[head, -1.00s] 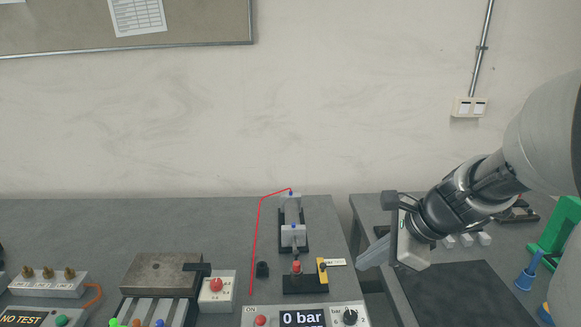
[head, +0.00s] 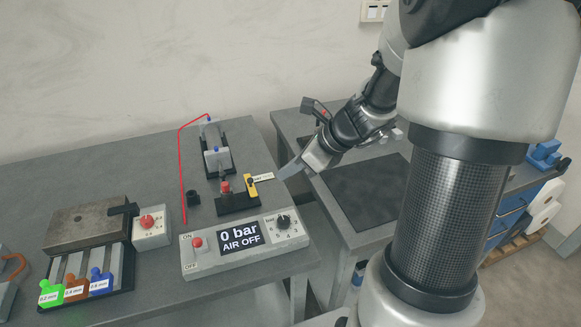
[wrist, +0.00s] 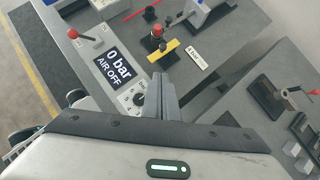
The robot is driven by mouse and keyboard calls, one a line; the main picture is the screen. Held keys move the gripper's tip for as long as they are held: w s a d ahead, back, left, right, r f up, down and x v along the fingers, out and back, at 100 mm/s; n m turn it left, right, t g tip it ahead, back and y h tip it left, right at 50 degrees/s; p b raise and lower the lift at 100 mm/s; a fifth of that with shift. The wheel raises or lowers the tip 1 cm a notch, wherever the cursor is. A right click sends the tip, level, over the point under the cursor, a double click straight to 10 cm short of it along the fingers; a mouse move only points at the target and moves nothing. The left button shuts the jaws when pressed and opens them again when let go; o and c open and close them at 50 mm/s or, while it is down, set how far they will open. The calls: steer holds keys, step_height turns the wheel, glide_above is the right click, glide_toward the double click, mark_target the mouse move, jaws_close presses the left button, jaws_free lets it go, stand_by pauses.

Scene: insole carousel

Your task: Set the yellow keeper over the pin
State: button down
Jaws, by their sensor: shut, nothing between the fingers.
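The yellow keeper (head: 250,189) is a small flat bar at the right end of a low black base (head: 232,206), next to a red-capped post (head: 225,187). It also shows in the wrist view (wrist: 168,54). A small dark knob or pin end shows at the keeper; whether the keeper sits around it or beside it I cannot tell. My gripper (head: 283,174) is shut and empty, just right of the keeper and apart from it. In the wrist view its fingertips (wrist: 161,78) are together, pointing towards the keeper and the control box.
The control box (head: 205,258) reads "0 bar, AIR OFF" in front of the base. A cylinder (head: 215,157) with a red hose stands behind. A white label (head: 264,178) lies right of the keeper. A gap separates this bench from the right table with a dark mat (head: 365,190).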

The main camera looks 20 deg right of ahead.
mark_target(252, 184)
steer(key=shift+w+a+f+b, duration=0.35)
steer(key=shift+w+a+f, duration=2.25)
steer(key=shift+w, duration=0.1)
